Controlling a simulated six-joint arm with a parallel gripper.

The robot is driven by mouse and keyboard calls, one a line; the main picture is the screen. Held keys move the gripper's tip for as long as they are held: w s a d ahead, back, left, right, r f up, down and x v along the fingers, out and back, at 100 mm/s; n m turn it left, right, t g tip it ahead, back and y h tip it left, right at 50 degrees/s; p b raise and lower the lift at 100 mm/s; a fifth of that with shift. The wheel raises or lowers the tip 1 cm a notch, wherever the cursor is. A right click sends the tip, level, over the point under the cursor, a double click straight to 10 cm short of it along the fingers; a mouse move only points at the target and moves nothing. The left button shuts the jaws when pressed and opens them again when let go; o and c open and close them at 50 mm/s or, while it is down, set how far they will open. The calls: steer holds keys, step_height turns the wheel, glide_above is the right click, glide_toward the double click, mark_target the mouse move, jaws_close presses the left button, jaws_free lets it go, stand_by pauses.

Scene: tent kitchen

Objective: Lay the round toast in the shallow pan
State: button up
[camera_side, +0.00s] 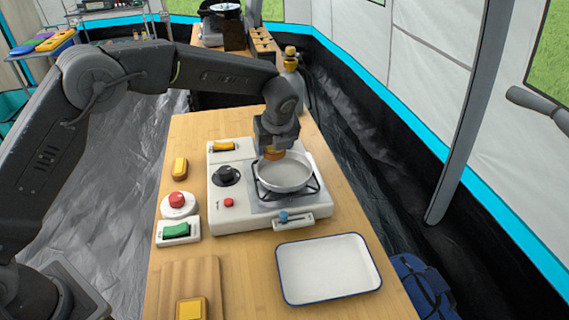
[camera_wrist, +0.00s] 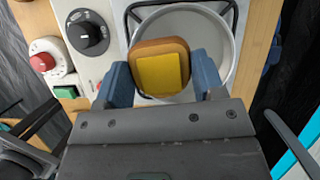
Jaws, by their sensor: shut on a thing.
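My gripper (camera_side: 274,146) points down at the back left part of the shallow pan. Its blue fingers, seen in the wrist view (camera_wrist: 162,80), are shut on the round toast (camera_wrist: 141,48), one on each side. The toast is brown and rounded, with a flat yellow square on top. In the side view only a small brown part of the toast (camera_side: 273,155) shows under the gripper. The shallow pan (camera_side: 286,182) is pale and round, and sits on the stove's black grate. The toast overlaps the pan's left part; I cannot tell whether it touches the pan.
The white stove (camera_side: 240,216) has a black knob (camera_side: 226,175) left of the pan. A blue-rimmed white tray (camera_side: 327,268) lies in front. A wooden board (camera_side: 190,272) holds a yellow-topped piece. A red button (camera_side: 177,199) and green switch (camera_side: 176,230) stand left. A bottle (camera_side: 293,75) stands behind.

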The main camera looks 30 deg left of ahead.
mark_target(284, 151)
steer(key=d+f, duration=0.1)
steer(key=d, duration=0.1)
steer(key=shift+w+d+f, duration=0.3)
steer(key=shift+w+f, duration=0.05)
steer(key=shift+f, duration=1.95)
steer(key=shift+f, duration=0.1)
steer(key=o, duration=0.9)
steer(key=shift+f, duration=0.1)
